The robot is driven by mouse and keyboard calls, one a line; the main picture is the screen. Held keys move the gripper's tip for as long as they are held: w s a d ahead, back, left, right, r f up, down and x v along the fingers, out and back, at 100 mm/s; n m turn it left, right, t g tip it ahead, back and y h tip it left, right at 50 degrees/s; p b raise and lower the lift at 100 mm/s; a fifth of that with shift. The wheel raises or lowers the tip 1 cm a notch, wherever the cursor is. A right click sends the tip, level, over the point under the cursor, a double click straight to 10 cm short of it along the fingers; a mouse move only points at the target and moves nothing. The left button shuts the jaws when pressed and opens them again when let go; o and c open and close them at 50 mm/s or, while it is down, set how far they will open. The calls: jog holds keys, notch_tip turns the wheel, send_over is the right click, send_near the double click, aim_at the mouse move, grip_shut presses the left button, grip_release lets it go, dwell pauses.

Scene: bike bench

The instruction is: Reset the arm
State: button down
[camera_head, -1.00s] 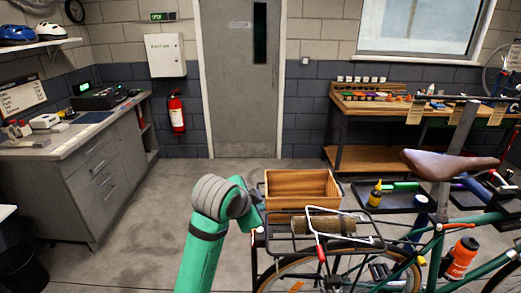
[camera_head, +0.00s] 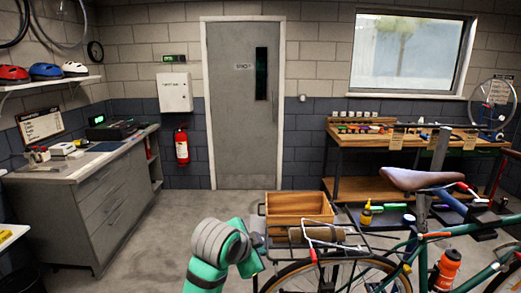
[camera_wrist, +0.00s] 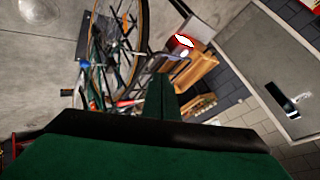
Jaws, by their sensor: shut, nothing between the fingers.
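My arm (camera_head: 222,248) is green with grey joint covers and rises from the bottom of the head view, bent to the right. My gripper shows in the wrist view as dark green fingers (camera_wrist: 161,98), together and with nothing between them. In the head view the gripper cannot be made out clearly beyond the bent wrist. The wrist view is tilted and shows the bike wheel (camera_wrist: 138,40) and a wooden box (camera_wrist: 196,72) beyond the fingers.
A bike (camera_head: 425,250) on a stand fills the right front. A workbench (camera_head: 360,145) is at the back right, a grey counter (camera_head: 85,185) at the left. The floor (camera_head: 150,235) between counter and arm is clear.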

jog(key=s+d+f+n+t+h, duration=0.25)
jog(key=d+f+n, duration=0.4)
jog(key=f, duration=0.65)
jog(key=s+d+f+n+t+y, duration=0.25)
jog(key=s+f+n, duration=0.35)
jog(key=s+f, duration=0.7)
jog(key=s+a+f+n+t+y, duration=0.1)
jog(key=s+a+f+n+y, duration=0.2)
jog(key=s, duration=1.2)
jog(key=s+a+r+m, duration=0.1)
jog(key=s+a+r, duration=0.1)
jog(key=s, duration=0.6)
jog(key=s+a+r+t, duration=0.1)
jog(key=s+a+r, duration=0.1)
jog(key=s, duration=0.6)
jog(key=shift+s+a+r+m+y, duration=0.25)
jog(key=shift+a+m+y, duration=0.15)
jog(key=shift+a, duration=0.3)
